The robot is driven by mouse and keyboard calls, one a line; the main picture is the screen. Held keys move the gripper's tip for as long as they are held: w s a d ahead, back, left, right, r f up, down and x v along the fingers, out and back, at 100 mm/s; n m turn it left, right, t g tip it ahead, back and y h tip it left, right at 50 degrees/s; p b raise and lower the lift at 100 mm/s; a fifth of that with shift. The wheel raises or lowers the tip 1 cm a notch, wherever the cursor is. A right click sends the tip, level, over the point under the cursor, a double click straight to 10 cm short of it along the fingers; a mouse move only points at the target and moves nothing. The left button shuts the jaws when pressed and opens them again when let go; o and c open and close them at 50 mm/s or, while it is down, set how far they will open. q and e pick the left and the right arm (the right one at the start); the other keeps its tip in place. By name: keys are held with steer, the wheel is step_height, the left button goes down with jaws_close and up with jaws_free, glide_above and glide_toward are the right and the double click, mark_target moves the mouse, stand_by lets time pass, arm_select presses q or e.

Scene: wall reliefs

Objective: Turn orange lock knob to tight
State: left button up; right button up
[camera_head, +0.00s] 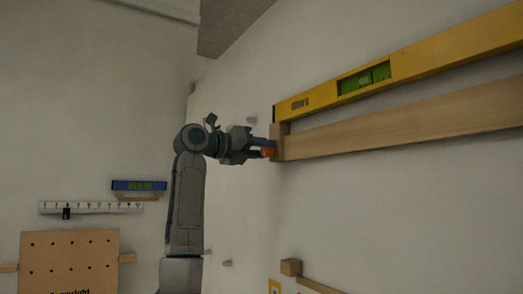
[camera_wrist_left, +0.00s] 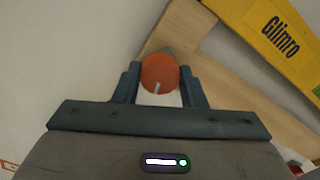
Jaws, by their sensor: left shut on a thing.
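The orange lock knob (camera_head: 267,152) sits at the left end of a wooden rail (camera_head: 400,119) on the wall. In the left wrist view the knob (camera_wrist_left: 159,73) is round, with a pale mark on its lower part pointing down and slightly left. My left gripper (camera_head: 264,148) reaches it from the left and is shut on it. In the left wrist view the two blue-grey fingers of my left gripper (camera_wrist_left: 160,82) stand on either side of the knob. My right gripper is in neither view.
A yellow spirit level (camera_head: 420,62) rests above the wooden rail. A lower wooden block (camera_head: 291,267) is on the wall beneath. A blue level (camera_head: 139,185), a white ruler (camera_head: 95,207) and a pegboard (camera_head: 70,258) are at the lower left.

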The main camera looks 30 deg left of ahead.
arm_select(q)
steer(key=shift+f, duration=0.2)
steer(key=o, duration=0.9)
steer(key=shift+o, duration=0.4)
steer(key=shift+r, duration=0.1)
steer(key=shift+s, duration=0.15)
steer(key=shift+s+a+b, duration=0.15)
steer(key=shift+s+b, duration=0.1)
steer(key=shift+b, duration=0.05)
steer(key=b+v, duration=0.4)
steer(key=v, duration=0.6)
steer(key=shift+b, duration=0.35)
steer(key=shift+w, duration=0.1)
